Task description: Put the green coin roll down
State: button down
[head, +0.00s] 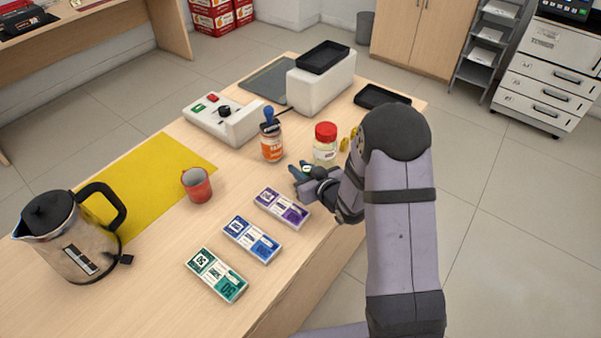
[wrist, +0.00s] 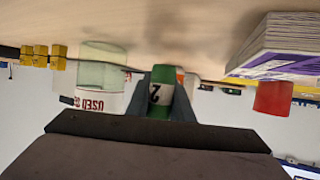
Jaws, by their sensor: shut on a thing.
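The green coin roll (wrist: 160,92) has a white band with a dark 2 on it. My gripper (wrist: 158,98) is shut on it, with a dark finger on each side in the wrist view. That view is upside down, with the wooden counter (wrist: 180,30) at the top. In the head view my gripper (head: 303,174) is low over the counter's right side, between the purple note bundle (head: 281,208) and the red-lidded jar (head: 325,145). The roll is mostly hidden there. I cannot tell whether it touches the counter.
An orange-labelled bottle (head: 271,142) with a blue-handled stamp stands behind my gripper. Blue (head: 252,239) and green (head: 217,274) note bundles lie in front. A red cup (head: 197,185), yellow mat (head: 160,170) and kettle (head: 72,235) are left. Small yellow items (head: 348,138) sit beyond the jar.

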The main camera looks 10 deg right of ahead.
notch_tip(320, 180, up, 8)
dwell(0.4)
